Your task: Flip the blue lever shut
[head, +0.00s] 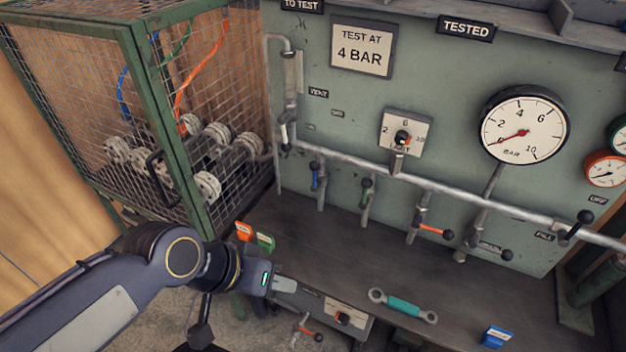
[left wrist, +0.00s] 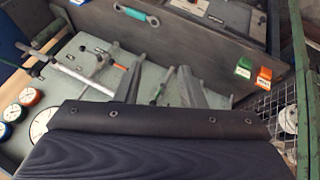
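The blue lever (head: 315,182) sits on a short drop pipe under the long grey pipe, at the left of the green panel (head: 330,105) in the head view. My right gripper is not in view.
A green lever (head: 367,188) and an orange lever (head: 432,230) hang further right. A mesh cage (head: 140,110) stands at the left. A teal-handled wrench (head: 403,306), a blue block (head: 495,337) and orange and green blocks (head: 254,237) lie on the bench.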

